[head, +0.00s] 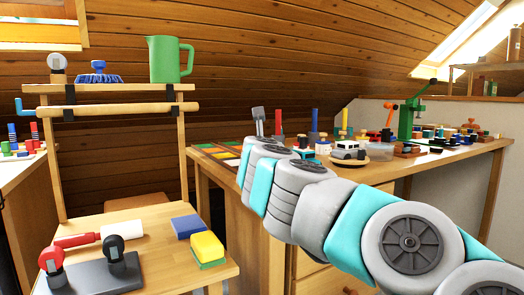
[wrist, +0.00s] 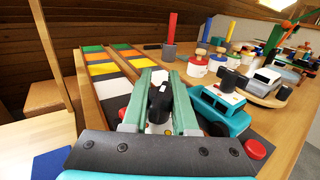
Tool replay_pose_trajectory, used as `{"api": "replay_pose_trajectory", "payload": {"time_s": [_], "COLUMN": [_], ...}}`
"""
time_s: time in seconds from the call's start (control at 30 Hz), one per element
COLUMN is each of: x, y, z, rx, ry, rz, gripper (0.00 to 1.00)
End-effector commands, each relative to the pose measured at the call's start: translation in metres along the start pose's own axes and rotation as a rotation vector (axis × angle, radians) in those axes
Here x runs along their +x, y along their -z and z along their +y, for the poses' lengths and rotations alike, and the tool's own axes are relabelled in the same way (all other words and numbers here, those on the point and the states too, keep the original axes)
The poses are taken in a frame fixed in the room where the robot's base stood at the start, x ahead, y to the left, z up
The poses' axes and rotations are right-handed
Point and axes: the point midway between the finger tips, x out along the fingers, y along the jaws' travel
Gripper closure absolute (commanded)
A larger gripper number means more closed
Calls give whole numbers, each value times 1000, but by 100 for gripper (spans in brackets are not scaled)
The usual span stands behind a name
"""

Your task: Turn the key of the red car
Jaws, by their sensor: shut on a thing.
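In the wrist view my gripper (wrist: 160,88) has its two green fingers closed around a black key (wrist: 157,101). The key stands on a small toy with a white top and red patches below, between the fingers; this fits the red car, but most of its body is hidden by the gripper. Right beside it is a teal car (wrist: 222,103) with a black key (wrist: 230,80) on its roof. In the head view my arm hides the gripper and the held toy.
Colored panels (wrist: 108,72) lie left of the gripper. A dark post with a red rod (wrist: 170,45) stands behind it. Several knobbed toys crowd the bench to the right. In the head view a shelf stand with a green jug (head: 165,60) is at the left.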

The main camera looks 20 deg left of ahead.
Motion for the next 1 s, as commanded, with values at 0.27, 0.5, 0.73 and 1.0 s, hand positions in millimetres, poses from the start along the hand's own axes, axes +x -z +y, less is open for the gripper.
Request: {"api": "replay_pose_trajectory", "payload": {"time_s": [0.27, 0.5, 0.73, 1.0], "x": [-1, -2, -4, -6], "y": [0, -1, -2, -3], "z": [-5, -10, -15, -19], "rx": [-3, -4, -3, 0], "ry": [250, 424, 561, 690], "rz": [1, 0, 0, 0], "gripper": [100, 100, 100, 100]}}
